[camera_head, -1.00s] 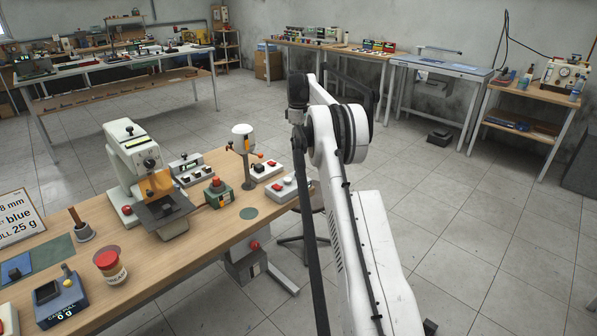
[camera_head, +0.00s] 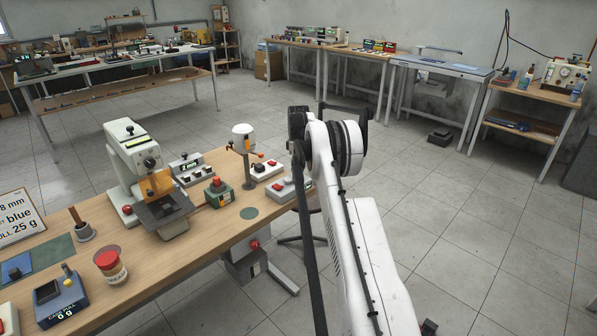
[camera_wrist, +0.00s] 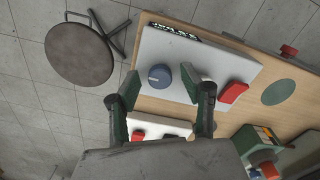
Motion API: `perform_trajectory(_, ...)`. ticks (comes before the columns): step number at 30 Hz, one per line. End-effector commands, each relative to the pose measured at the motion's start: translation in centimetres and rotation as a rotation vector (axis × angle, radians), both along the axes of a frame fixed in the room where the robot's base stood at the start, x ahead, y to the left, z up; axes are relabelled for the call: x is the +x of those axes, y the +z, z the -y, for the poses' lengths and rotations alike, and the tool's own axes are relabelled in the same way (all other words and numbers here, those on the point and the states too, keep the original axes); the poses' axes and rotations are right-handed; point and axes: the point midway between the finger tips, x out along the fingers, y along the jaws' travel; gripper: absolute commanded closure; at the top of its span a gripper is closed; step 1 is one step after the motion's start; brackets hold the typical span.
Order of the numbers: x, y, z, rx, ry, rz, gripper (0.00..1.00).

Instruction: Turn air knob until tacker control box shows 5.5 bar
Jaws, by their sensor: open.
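The white control box (camera_wrist: 195,65) sits at the table edge, with a round blue-grey knob (camera_wrist: 161,76) and a red button (camera_wrist: 233,92) on top. Its display (camera_wrist: 175,33) is at the far edge, seen at a steep angle, and I cannot read the pressure. In the head view this appears to be the white box (camera_head: 291,190) beside my arm. My gripper (camera_wrist: 163,88) is open in the wrist view, one finger on each side of the knob. I cannot tell whether they touch it. The head view does not show my gripper clearly.
A second white box with a red button (camera_wrist: 160,127) is close to my fingers. A green box with a red button (camera_head: 218,191) and a green disc (camera_head: 249,213) are nearby on the table. A stool (camera_wrist: 79,54) stands beyond the table edge.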

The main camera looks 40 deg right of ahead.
Motion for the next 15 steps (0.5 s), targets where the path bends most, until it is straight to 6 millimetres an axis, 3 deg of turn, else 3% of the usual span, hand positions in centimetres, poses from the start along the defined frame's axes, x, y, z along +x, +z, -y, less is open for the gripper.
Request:
perform_trajectory(6,0.01,0.0,0.01,0.0,0.0,0.0,0.6)
perform_trajectory(15,0.01,0.02,0.01,0.0,0.0,0.0,1.0)
